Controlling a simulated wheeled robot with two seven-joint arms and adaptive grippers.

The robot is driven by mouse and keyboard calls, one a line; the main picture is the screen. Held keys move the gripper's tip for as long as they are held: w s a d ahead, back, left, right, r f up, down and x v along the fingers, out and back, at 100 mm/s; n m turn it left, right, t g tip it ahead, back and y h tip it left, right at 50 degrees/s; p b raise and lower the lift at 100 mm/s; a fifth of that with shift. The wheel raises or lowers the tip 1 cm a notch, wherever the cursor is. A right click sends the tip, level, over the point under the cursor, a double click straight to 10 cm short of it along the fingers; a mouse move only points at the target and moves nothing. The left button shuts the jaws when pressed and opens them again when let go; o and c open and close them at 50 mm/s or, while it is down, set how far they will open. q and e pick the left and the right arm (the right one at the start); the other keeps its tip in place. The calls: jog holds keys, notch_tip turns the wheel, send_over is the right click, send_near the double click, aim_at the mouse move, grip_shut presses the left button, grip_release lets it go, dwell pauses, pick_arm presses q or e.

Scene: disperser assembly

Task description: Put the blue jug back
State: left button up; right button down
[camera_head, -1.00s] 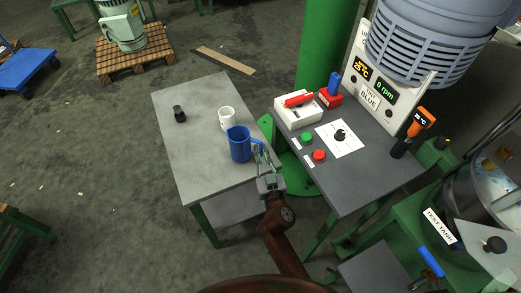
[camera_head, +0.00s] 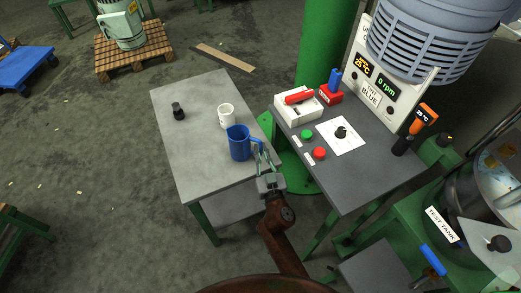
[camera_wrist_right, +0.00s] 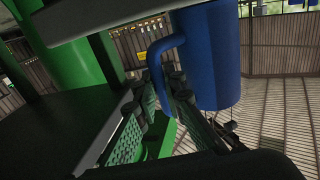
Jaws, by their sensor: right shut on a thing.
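The blue jug (camera_head: 239,144) is upright at the right side of the grey table (camera_head: 181,104), in front of the white mug. Whether its base touches the tabletop I cannot tell. My right gripper (camera_head: 262,160) is shut on the jug's handle, which faces right. In the right wrist view the jug (camera_wrist_right: 212,55) fills the upper middle, with its handle between the fingers of my right gripper (camera_wrist_right: 160,95). My left gripper is not in view.
A white mug (camera_head: 226,116) stands close behind the jug. A black object (camera_head: 178,111) stands at the table's left. The control bench (camera_head: 358,170) with buttons is at the right, beside a green column (camera_head: 326,60). The table's front left is clear.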

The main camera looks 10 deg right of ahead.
jog(key=shift+f, duration=0.2)
jog(key=c, duration=1.9)
grip_release()
jog(key=shift+c, duration=0.2)
jog(key=shift+s, duration=0.1)
